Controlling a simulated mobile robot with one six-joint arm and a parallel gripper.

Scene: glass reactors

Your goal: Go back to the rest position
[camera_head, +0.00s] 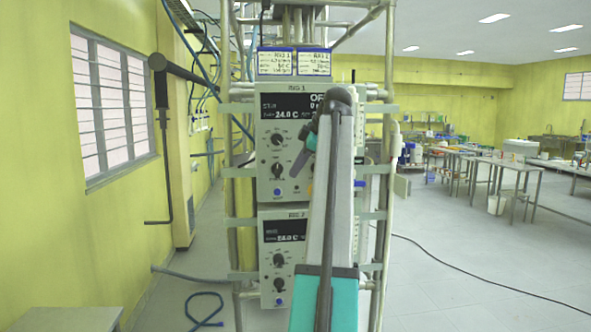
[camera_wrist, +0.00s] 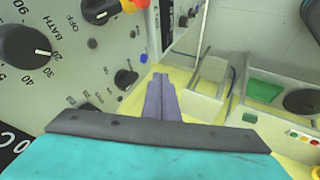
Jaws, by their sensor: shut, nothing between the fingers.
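My arm reaches up in front of the rig's control boxes in the head view. My gripper (camera_head: 299,164) is at the face of the upper control box (camera_head: 272,178), near its lower right knobs. In the wrist view the purple-grey fingers (camera_wrist: 161,88) are together with nothing between them. The upper box is marked RIG 1 and its display reads 24.0 C; my arm hides its right part. The lower control box (camera_head: 283,240) also shows 24.0 C. In the wrist view a BATH knob (camera_wrist: 27,44) and a red and yellow knob (camera_wrist: 134,5) are on the panel to the left.
Pale frame posts (camera_head: 238,270) stand beside the boxes. A dark bracket (camera_head: 162,120) sticks out from the left wall. A blue hose (camera_head: 205,308) and a black cable (camera_head: 450,270) lie on the floor. Tables (camera_head: 515,166) stand at the right, with open floor before them.

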